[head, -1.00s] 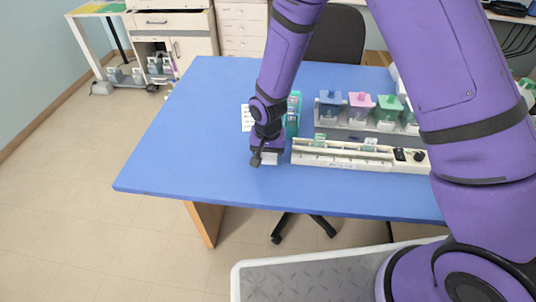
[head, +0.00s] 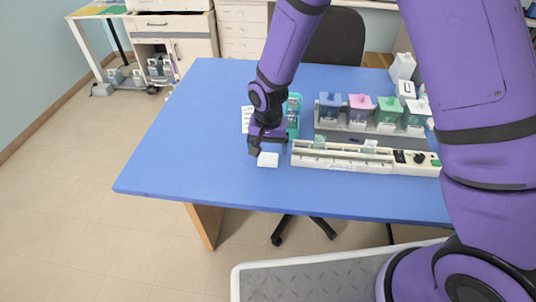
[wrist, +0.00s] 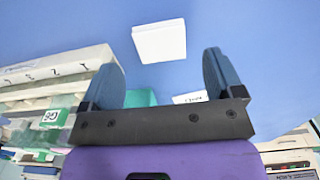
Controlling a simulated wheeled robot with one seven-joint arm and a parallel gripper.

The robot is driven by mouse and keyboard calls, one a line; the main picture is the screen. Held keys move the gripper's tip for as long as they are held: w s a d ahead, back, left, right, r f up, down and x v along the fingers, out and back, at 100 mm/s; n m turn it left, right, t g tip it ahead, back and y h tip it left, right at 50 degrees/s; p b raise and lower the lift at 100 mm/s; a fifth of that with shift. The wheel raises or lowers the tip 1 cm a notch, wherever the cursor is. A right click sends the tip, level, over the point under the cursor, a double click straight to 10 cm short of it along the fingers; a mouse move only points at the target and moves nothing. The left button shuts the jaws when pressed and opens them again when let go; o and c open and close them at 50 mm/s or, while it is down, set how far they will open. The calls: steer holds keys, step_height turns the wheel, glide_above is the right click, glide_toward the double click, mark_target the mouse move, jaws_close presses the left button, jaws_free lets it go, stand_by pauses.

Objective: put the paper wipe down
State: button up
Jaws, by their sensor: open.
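The paper wipe (head: 268,159) is a small white folded square lying flat on the blue table (head: 190,150), left of the long white rack. It also shows in the wrist view (wrist: 160,41), beyond the fingertips and between their lines. My gripper (head: 268,148) is just above and behind the wipe in the head view. In the wrist view its two dark fingers (wrist: 169,75) are spread wide with nothing between them. The wipe looks apart from both fingers.
The long white rack (head: 330,164) stands right of the wipe. Blue (head: 330,105), pink (head: 359,107) and green (head: 389,110) staining jars stand behind it. A teal slide holder (head: 293,115) and a white paper (head: 247,120) are behind my gripper. The table's left side is clear.

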mark_target(268, 158)
step_height(268, 158, up, 8)
steer(key=shift+f, duration=0.25)
steer(key=s+d+r+n+t, duration=0.1)
steer(key=s+d+r, duration=0.2)
steer(key=d+r, duration=0.55)
steer(key=s+d+r+t, duration=0.25)
steer(key=d+r, duration=0.35)
steer(key=r, duration=0.6)
steer(key=s+d+r, duration=0.2)
steer(key=s+d, duration=0.1)
steer(key=s, duration=0.2)
steer(key=s+d+r+n+t, duration=0.1)
steer(key=s+d+r, duration=0.2)
steer(key=s, duration=0.3)
steer(key=s+d+r, duration=0.3)
steer(key=s+d, duration=0.1)
steer(key=s, duration=0.2)
steer(key=shift+d+r+t, duration=0.2)
steer(key=shift+d+t, duration=0.15)
steer(key=shift+d, duration=0.05)
steer(key=shift+o, duration=0.7)
